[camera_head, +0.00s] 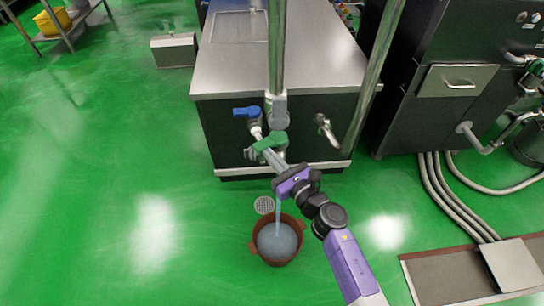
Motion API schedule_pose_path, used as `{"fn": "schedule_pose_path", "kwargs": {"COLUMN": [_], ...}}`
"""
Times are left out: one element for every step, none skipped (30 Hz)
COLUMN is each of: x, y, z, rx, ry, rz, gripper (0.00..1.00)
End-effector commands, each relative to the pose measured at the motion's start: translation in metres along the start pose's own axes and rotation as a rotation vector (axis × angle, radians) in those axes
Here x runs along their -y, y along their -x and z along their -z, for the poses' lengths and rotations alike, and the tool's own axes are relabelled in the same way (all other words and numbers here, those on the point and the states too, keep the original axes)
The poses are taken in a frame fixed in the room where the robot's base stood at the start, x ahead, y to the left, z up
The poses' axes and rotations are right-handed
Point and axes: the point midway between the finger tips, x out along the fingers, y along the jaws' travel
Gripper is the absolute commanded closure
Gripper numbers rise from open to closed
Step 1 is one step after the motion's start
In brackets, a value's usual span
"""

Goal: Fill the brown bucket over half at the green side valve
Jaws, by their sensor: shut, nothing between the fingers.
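The brown bucket (257,255) stands on the green floor in front of the steel unit. Pale bluish liquid (276,243) covers its inside, and a thin stream (278,218) falls into it from above. The wall between liquid and rim shows only as a narrow band; the exact level is hard to judge. The green side valve (271,142) is on the unit's front, above and behind the bucket. My gripper (268,154) is shut and empty, right at the green handle; I cannot tell whether it touches. My gripper and arm hide the outlet under the valve.
A blue-handled valve (247,112) sits just left of the green one. A steel tap (326,130) is to the right. A floor drain (264,205) lies behind the bucket. Hoses (450,195) and a floor channel (440,277) are at right. The left floor is clear.

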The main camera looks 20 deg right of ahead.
Motion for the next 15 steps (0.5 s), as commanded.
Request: {"fn": "schedule_pose_path", "kwargs": {"x": [-0.0009,-0.0011,-0.0014,-0.0015,-0.0016,-0.0018,-0.0020,-0.0022,-0.0025,-0.0027,-0.0030,-0.0033,-0.0037,-0.0040,-0.0046], "y": [-0.0009,-0.0012,-0.0015,-0.0017,-0.0019,-0.0022,-0.0024,-0.0026,-0.0029,-0.0032,-0.0035,-0.0040,-0.0044,-0.0049,-0.0056], "z": [0.0001,0.0001,0.0000,-0.0001,-0.0001,-0.0001,-0.0001,-0.0001,-0.0001,-0.0001,-0.0001,-0.0001,-0.0001,0.0000,0.0000], "rx": [0.001,0.001,0.001,0.001,0.000,0.001,0.001,0.001,0.001,0.001,0.001,0.001,0.001,0.001,0.001], "ry": [0.001,0.001,0.001,0.001,0.001,0.001,0.001,0.001,0.001,0.001,0.001,0.001,0.001,0.001,0.001], "rz": [-0.001,-0.001,-0.001,-0.001,-0.001,-0.001,-0.001,-0.001,-0.001,-0.001,-0.001,-0.001,-0.001,-0.001,-0.001], "gripper": [1.00,1.00,1.00,1.00,1.00,1.00,1.00,1.00,1.00,1.00,1.00,1.00,1.00,1.00,1.00]}}
